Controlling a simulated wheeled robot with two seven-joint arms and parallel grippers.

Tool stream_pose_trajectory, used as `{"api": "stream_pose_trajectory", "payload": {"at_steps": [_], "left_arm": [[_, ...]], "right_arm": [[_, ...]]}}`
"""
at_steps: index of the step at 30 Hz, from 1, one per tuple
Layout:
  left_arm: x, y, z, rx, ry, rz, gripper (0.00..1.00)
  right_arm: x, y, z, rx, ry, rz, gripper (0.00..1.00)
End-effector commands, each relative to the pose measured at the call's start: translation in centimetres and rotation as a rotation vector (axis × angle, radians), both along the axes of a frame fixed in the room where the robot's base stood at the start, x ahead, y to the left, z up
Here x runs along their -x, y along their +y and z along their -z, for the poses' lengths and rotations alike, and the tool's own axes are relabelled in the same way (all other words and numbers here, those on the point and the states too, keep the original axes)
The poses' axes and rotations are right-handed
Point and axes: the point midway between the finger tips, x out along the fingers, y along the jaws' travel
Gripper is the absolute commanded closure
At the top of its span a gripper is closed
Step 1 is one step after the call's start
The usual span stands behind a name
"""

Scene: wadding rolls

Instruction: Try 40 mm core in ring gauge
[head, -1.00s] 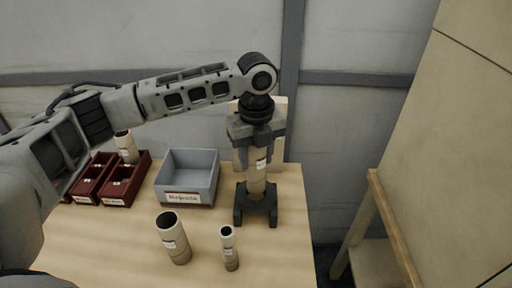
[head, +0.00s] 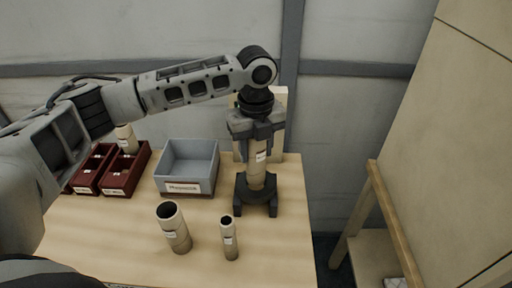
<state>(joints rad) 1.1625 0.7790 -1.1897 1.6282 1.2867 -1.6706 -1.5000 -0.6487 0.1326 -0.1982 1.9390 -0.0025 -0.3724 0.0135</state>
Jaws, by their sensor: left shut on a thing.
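My left gripper (head: 257,140) points straight down and is shut on a tan cardboard core (head: 257,172) with a small white label. The core is upright, and its lower end is at the dark ring gauge (head: 256,196), which stands on forked feet on the table. The gauge's front wall hides how deep the core sits in it. Two more cores stand on the table in front: a wide one (head: 178,238) and a narrow one (head: 230,242). My right gripper is out of view.
A grey labelled bin (head: 186,187) stands left of the gauge. Dark red trays (head: 122,178) stand further left, with another core (head: 125,137) behind them. The wooden table (head: 100,235) has free room at front left. A pale wall and wooden frame (head: 388,220) are at the right.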

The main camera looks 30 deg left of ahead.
Motion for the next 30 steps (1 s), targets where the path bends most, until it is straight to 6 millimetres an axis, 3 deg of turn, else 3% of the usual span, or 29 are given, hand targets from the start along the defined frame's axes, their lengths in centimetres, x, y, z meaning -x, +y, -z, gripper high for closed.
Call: {"api": "stream_pose_trajectory", "payload": {"at_steps": [30], "left_arm": [[0.01, -0.02, 0.85, 0.001, 0.001, 0.001, 0.81]], "right_arm": [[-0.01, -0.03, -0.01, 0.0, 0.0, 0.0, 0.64]]}}
